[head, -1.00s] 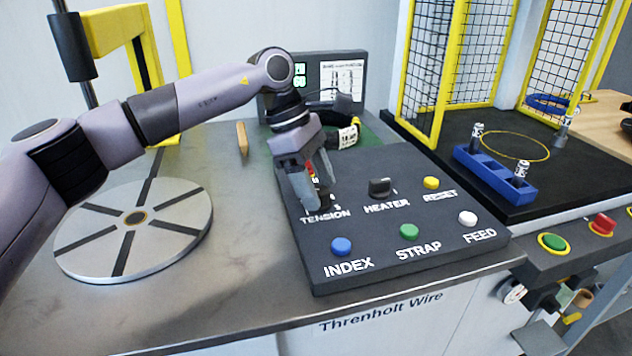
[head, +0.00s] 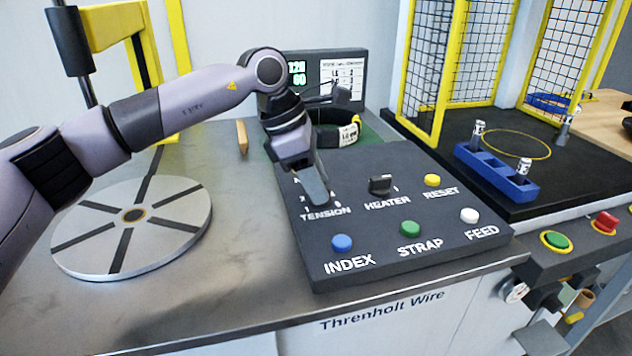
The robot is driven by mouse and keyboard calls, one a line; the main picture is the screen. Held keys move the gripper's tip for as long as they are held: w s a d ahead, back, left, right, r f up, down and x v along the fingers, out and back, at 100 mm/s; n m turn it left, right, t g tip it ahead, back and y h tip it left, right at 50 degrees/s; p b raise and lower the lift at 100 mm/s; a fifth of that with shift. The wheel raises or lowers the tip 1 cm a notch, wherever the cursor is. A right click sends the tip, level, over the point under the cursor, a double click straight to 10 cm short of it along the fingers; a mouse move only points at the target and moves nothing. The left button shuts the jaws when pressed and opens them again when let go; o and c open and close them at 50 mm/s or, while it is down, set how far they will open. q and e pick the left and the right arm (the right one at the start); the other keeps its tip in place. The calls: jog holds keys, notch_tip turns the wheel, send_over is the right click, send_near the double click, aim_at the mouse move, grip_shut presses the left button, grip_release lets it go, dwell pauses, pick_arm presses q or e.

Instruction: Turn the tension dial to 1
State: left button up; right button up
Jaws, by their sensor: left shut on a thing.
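The tension dial is on the black control panel (head: 345,245), above the word TENSION, and is hidden behind my left gripper. My left gripper (head: 320,200) points down at that spot and is shut on the dial. The dial's pointer and the number it points to cannot be seen. My right gripper is not in view.
The heater knob (head: 380,184) and yellow reset button (head: 432,180) sit right of my gripper. The index (head: 342,243), strap (head: 409,229) and feed (head: 469,215) buttons are in front. A round turntable (head: 90,232) is at left. A display screen (head: 297,78) stands behind.

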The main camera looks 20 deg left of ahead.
aim_at(304, 210)
pick_arm(q)
jog(key=n+b, duration=0.1)
jog(key=n, duration=0.1)
jog(key=n+t, duration=0.1)
jog(key=n, duration=0.1)
jog(key=shift+s+d+f+t+y+b, duration=0.1)
jog(key=shift+s+t+y+b, duration=0.05)
jog(key=shift+t+y+b, duration=0.2)
jog(key=shift+n+t+y+b, duration=0.35)
jog(key=shift+n+y+b, duration=0.25)
jog(key=shift+n, duration=1.2)
jog(key=o, duration=1)
jog(key=v, duration=0.7)
jog(key=shift+r, duration=0.2)
jog(key=shift+s, duration=0.1)
